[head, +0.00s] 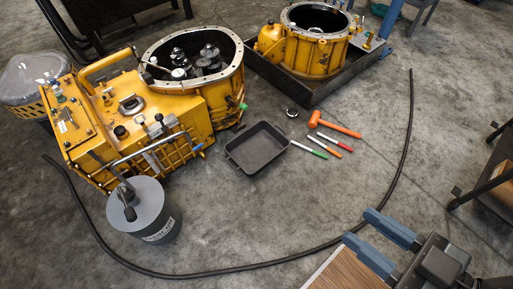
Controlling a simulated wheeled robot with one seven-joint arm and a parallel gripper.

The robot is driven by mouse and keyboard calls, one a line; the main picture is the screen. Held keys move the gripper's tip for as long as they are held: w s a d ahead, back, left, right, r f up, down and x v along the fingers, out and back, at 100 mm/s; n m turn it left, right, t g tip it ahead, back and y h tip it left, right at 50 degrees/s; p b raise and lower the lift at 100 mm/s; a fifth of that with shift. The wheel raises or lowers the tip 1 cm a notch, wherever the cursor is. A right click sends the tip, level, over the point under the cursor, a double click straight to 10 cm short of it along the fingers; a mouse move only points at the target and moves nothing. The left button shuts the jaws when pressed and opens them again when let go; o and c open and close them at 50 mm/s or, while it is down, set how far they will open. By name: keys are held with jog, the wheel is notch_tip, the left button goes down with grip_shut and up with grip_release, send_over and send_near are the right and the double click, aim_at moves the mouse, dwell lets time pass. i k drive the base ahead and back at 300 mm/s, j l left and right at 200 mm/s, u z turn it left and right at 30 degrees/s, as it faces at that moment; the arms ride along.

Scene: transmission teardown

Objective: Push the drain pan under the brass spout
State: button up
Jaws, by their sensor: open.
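The drain pan (258,169) is a black, shallow, square pan on the concrete floor, just right of the large yellow transmission housing (190,110). It looks empty. I cannot make out the brass spout for certain among the small fittings on the housing. A green-tipped fitting and a blue-tipped one show on the housing's right side, near the pan.
An orange hammer (334,125) and several coloured-handled tools lie right of the pan. A black hose (398,165) curves across the floor between pan and gripper. A grey canister (145,212) stands lower left. Another yellow housing (306,50) sits in a dark tray behind.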

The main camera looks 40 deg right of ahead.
aim_at(255, 149)
jog(key=i+j, duration=0.15)
jog(key=i, duration=0.45)
jog(key=i+j+z, duration=0.1)
jog(key=i, duration=0.5)
jog(key=i+j, duration=0.2)
jog(key=i, duration=0.35)
